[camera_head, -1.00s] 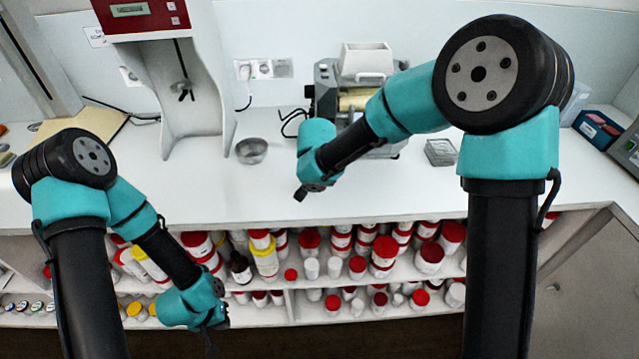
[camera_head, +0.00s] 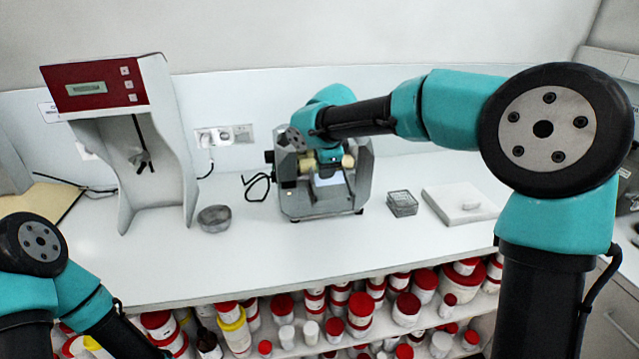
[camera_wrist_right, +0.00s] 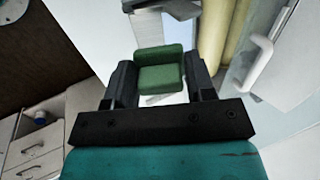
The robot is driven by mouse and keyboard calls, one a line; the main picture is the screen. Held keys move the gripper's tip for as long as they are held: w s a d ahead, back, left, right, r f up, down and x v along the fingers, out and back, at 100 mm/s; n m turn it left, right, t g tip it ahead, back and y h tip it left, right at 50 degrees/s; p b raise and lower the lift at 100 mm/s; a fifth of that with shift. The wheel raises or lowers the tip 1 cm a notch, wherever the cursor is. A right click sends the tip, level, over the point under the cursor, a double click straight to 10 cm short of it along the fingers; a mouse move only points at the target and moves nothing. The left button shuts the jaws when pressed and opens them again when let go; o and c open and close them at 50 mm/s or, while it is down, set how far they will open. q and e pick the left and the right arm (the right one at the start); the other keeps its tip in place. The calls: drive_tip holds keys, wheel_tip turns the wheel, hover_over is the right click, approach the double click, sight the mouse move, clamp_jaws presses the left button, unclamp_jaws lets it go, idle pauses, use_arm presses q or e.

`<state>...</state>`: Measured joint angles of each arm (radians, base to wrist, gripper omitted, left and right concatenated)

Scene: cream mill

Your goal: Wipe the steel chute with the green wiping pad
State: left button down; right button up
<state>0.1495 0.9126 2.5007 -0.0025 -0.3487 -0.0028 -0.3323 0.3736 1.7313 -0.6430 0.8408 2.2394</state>
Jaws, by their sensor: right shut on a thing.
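The green wiping pad (camera_wrist_right: 161,68) is held between the two dark fingers of my right gripper (camera_wrist_right: 160,78) in the right wrist view. In the head view my right gripper (camera_head: 328,157) is over the front of the steel mill (camera_head: 352,200), and the pad cannot be made out there. A pale sloping plate (camera_head: 330,179) below the gripper looks like the steel chute. In the right wrist view a grey metal surface (camera_wrist_right: 184,9) lies just beyond the pad; whether they touch I cannot tell. My left gripper is out of view below the head picture.
Cream rollers (camera_wrist_right: 236,30) show beside the pad. A red-topped stand (camera_head: 92,90) and a small metal bowl (camera_head: 214,218) are left of the mill. A small mesh box (camera_head: 402,203) and a white slab (camera_head: 452,207) are to its right. The bench front is clear.

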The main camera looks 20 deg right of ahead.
sight(323, 185)
drive_tip(key=shift+d+r+m, duration=0.3)
drive_tip(key=shift+d+r, duration=0.2)
drive_tip(key=shift+d, duration=0.05)
drive_tip(key=shift+f, duration=0.15)
drive_tip(key=shift+x, duration=3.9)
drive_tip(key=shift+s+a+f, duration=0.1)
drive_tip(key=shift+s+f, duration=0.15)
drive_tip(key=shift+s, duration=0.3)
drive_tip(key=shift+s+f, duration=0.25)
drive_tip(key=shift+s, duration=0.3)
drive_tip(key=shift+w+f, duration=0.2)
drive_tip(key=shift+f, duration=0.2)
drive_tip(key=shift+w, duration=0.1)
drive_tip(key=shift+w+r, duration=0.3)
drive_tip(key=shift+w, duration=0.2)
drive_tip(key=shift+w+r, duration=0.3)
drive_tip(key=shift+w, duration=0.2)
